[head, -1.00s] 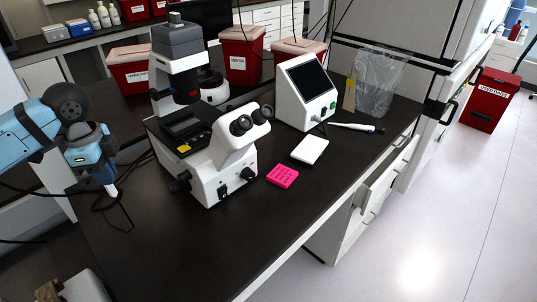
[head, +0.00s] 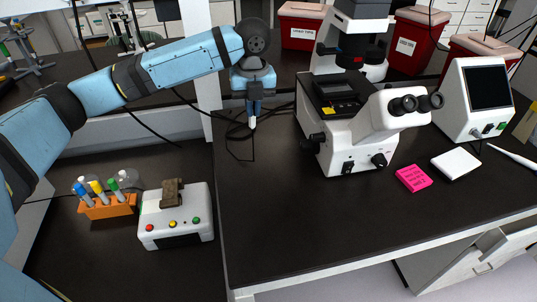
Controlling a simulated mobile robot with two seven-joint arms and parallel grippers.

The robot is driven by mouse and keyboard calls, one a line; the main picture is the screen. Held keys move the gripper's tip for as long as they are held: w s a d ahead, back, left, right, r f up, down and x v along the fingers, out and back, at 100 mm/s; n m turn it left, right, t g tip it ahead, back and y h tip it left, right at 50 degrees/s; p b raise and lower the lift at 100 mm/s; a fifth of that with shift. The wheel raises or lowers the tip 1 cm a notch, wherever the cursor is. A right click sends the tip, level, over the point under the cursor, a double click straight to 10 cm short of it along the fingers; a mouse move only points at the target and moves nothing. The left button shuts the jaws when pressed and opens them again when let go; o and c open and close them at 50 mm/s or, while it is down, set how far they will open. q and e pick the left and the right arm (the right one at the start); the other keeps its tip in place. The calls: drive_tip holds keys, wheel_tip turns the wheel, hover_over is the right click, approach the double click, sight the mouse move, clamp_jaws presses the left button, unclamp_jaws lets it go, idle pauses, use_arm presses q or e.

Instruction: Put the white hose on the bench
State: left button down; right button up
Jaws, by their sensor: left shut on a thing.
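My left gripper (head: 253,108) points down over the black bench (head: 265,210), left of the microscope (head: 362,125). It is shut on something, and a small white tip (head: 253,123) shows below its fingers. This looks like part of the white hose; the rest is hidden or too small to make out. I cannot tell whether the tip touches the bench. Thin black cables loop on the bench just under and beside the gripper. My right gripper is not in view.
A white device with coloured buttons (head: 176,228) and an orange tube rack (head: 107,207) stand at lower left. A pink note pad (head: 413,178), a white box (head: 456,163) and a screen unit (head: 476,100) are at right. The bench's front middle is clear.

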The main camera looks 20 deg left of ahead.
use_arm(q)
wheel_tip(320, 180, down, 17)
drive_tip(key=shift+f, duration=0.2)
idle(0.3)
drive_tip(key=c, duration=1.7)
unclamp_jaws()
drive_tip(key=shift+p, duration=0.3)
drive_tip(key=o, duration=0.4)
wheel_tip(320, 180, up, 12)
drive_tip(key=shift+w+d+r+b, duration=0.1)
drive_tip(key=shift+d+b, duration=0.05)
drive_tip(key=shift+b, duration=0.2)
